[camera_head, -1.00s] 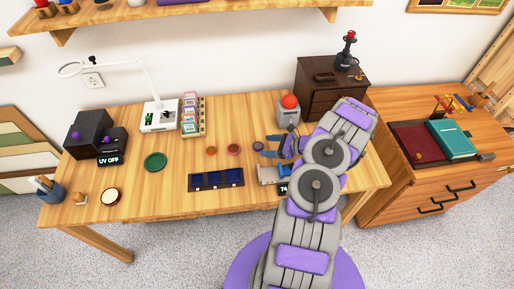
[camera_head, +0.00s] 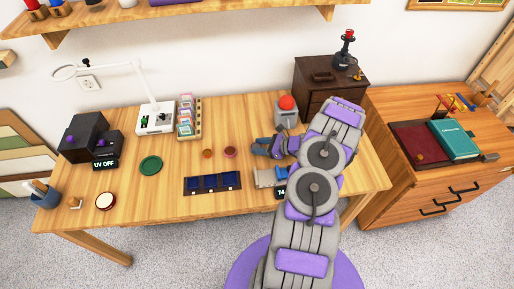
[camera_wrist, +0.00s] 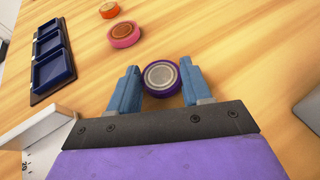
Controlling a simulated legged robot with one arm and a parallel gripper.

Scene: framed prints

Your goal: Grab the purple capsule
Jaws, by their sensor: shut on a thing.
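The purple capsule (camera_wrist: 161,77), a small round disc with a purple rim and a grey top, sits between the two blue fingertips of my gripper (camera_wrist: 160,83) in the wrist view. The fingers touch it from both sides, so my gripper is shut on it. In the head view my gripper (camera_head: 261,147) is low over the right part of the wooden table, and the fingers hide most or all of the capsule there. I cannot tell whether the capsule rests on the table or is slightly raised.
A pink capsule (camera_wrist: 125,34) and an orange capsule (camera_wrist: 109,10) lie nearby. A dark blue tray (camera_head: 212,183) with three compartments lies front left of my gripper. A grey scale (camera_head: 267,178) is just in front. A red-button device (camera_head: 286,112) stands behind. A green disc (camera_head: 150,166) lies left.

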